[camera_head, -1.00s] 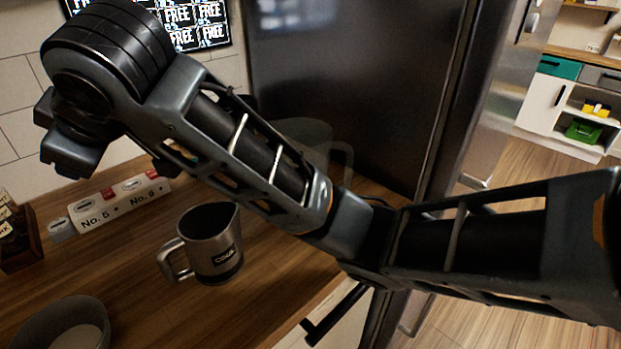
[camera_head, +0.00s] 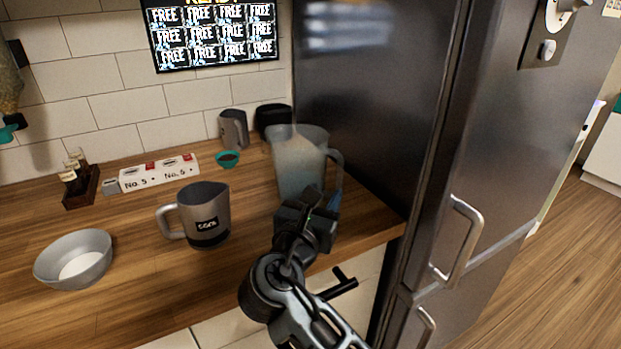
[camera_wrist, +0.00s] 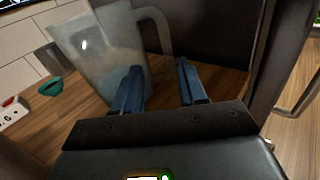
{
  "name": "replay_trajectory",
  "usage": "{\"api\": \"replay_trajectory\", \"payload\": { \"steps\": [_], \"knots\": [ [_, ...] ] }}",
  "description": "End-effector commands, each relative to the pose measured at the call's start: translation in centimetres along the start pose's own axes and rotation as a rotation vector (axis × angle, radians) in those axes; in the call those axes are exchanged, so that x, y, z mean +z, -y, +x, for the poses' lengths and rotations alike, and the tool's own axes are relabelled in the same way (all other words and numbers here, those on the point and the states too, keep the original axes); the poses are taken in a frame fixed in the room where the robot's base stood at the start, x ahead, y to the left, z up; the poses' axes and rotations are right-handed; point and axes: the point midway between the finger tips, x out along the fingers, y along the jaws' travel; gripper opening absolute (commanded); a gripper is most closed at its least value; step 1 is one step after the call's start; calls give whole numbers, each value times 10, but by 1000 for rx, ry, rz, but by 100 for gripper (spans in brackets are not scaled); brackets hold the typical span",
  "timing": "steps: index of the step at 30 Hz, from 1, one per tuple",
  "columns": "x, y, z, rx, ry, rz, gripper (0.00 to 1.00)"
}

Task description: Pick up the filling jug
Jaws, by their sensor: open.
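A tall translucent jug (camera_head: 297,160) with whitish contents stands upright at the back right of the wooden counter, its handle (camera_head: 336,168) on the right. I take it as the filling jug. In the wrist view the jug (camera_wrist: 98,45) is at upper left, with its handle (camera_wrist: 163,35) ahead of the gap between my fingers. My gripper (camera_head: 328,203) is just in front of the jug's lower right side. In the wrist view my gripper (camera_wrist: 161,88) is open, with blue fingers apart and nothing between them. The left finger overlaps the jug's lower edge; contact cannot be told.
A grey metal jug (camera_head: 210,213) and a grey bowl (camera_head: 75,255) stand left of my arm. A white number block (camera_head: 158,173), a teal cup (camera_head: 228,158) and another grey jug (camera_head: 233,128) are behind. The dark fridge (camera_head: 375,100) closes off the right side.

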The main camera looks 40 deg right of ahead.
Motion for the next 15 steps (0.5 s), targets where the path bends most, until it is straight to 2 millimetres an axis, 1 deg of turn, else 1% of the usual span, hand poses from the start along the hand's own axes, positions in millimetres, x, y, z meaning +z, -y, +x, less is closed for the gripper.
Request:
{"api": "replay_trajectory", "payload": {
  "steps": [2, 5, 11, 15],
  "knots": [
    [0, 4, 2, -7, 17, -44, 41],
    [0, 5, 11, -12, 22, -54, 41],
    [-1, 6, 31, -11, 20, -51, 41],
    [-4, 10, 49, -12, 19, -51, 41]
  ]
}}
